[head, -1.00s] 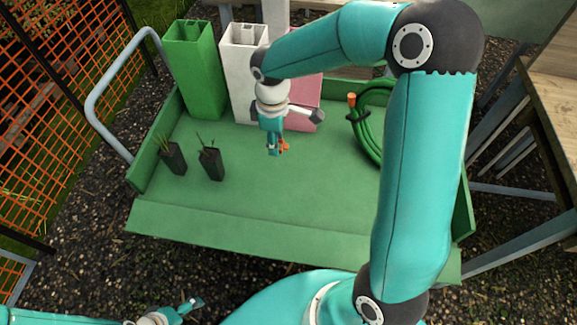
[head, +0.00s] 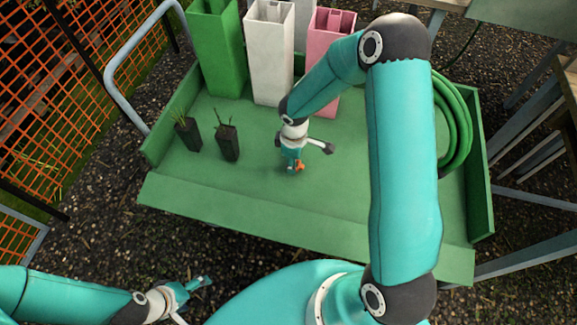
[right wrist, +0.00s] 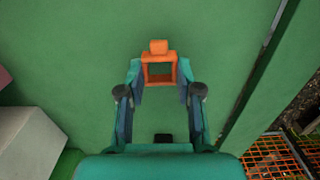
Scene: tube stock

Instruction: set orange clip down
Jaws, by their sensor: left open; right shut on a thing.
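The orange clip (right wrist: 159,52) is held between the fingertips of my right gripper (right wrist: 159,72) in the right wrist view. In the head view the clip (head: 299,166) shows as a small orange spot at the tip of my right gripper (head: 293,167). The gripper points down over the green cart bed (head: 215,185), in front of the tall tubes. I cannot tell whether the clip touches the bed. My left gripper (head: 196,285) is open and empty, low at the left, outside the cart.
A green tube (head: 218,50), a white tube (head: 270,60) and a pink tube (head: 328,50) stand at the back of the bed. Two dark plant pots (head: 228,143) stand at the left. A green hose coil (head: 457,120) lies at the right. The front bed is clear.

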